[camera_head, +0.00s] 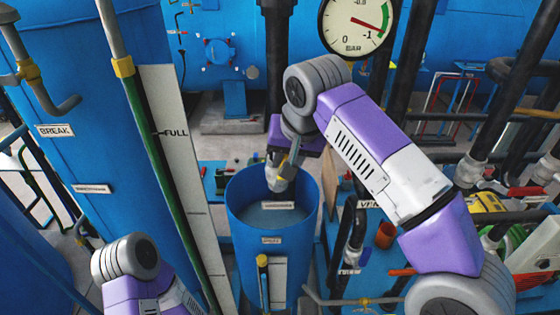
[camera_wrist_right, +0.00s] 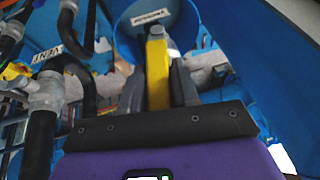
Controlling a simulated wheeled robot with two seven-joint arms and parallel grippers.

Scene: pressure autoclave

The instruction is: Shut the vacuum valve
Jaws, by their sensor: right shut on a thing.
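My right gripper (camera_head: 290,160) reaches down over the open blue tank from the right. In the right wrist view my right gripper (camera_wrist_right: 158,90) has its two grey fingers on either side of a yellow valve lever (camera_wrist_right: 157,72) and is shut on it. The lever lies lengthwise between the fingers. The grey valve body (camera_head: 273,172) on the dark vertical pipe is partly hidden by the gripper in the head view. A small white label (camera_wrist_right: 150,17) shows beyond the lever, its text upside down. My left arm shows at the bottom left; its gripper is out of view.
The blue tank (camera_head: 240,215) stands under the valve. A round BAR gauge (camera_head: 357,22) hangs above, its needle near -1. A green sight tube (camera_head: 165,180) with a FULL board (camera_head: 180,130) stands left. Black pipes and a VENT label (camera_head: 370,204) crowd the right.

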